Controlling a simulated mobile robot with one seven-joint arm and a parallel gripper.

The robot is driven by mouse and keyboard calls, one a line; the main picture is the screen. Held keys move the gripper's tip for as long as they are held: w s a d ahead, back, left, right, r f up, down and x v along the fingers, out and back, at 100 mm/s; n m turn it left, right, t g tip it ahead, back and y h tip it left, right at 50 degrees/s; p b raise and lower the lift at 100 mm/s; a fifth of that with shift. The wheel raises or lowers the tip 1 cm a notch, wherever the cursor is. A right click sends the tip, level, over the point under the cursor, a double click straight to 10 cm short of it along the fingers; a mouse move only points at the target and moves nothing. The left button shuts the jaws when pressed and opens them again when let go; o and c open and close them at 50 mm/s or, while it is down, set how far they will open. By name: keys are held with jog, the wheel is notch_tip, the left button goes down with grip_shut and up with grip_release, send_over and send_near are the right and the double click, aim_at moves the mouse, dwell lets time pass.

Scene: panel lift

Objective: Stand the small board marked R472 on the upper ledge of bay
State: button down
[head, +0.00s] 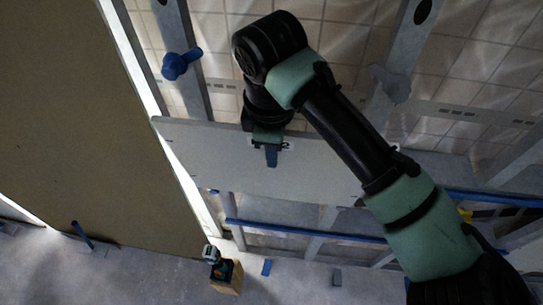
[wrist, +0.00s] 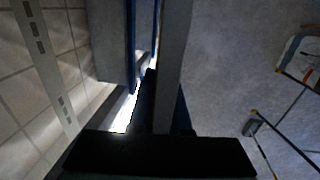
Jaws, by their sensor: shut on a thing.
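A grey board (head: 225,168) hangs from my gripper (head: 271,152), which is shut on its upper edge. A white label shows behind the finger; only its end, seemingly a 2, is readable. In the wrist view the board (wrist: 174,45) appears edge-on between the dark fingers (wrist: 165,105). The board stands roughly upright in front of the metal frame, above a long blue ledge (head: 300,232), with a gap between them. Another blue ledge (head: 490,198) runs at the right. I cannot tell which one is the upper ledge of the bay.
A large brown panel (head: 60,100) covers the left, close to the board's left end. A blue clamp-like piece (head: 180,64) sits on a metal stud and a grey one (head: 390,83) on another. A small box with tools (head: 226,277) stands on the floor below.

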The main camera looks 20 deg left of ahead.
jog(key=w+a+f+b, duration=0.1)
jog(key=w+a, duration=0.1)
jog(key=w, duration=0.7)
jog(key=shift+w+a+b, duration=0.3)
jog(key=shift+a+b, duration=0.1)
jog(key=shift+f, duration=0.1)
jog(key=shift+w, duration=0.2)
dwell(0.3)
jog(key=shift+w+a+p, duration=0.15)
jog(key=shift+w+p, duration=0.15)
jog(key=shift+p, duration=0.25)
jog(key=shift+w+g, duration=0.2)
jog(key=shift+g, duration=0.1)
jog(key=shift+w+a, duration=0.1)
jog(key=shift+w+a, duration=0.1)
jog(key=shift+w, duration=0.25)
jog(key=shift+w+a+g+p, duration=0.1)
jog(key=shift+w+g+p, duration=0.15)
jog(key=shift+g+p, duration=0.15)
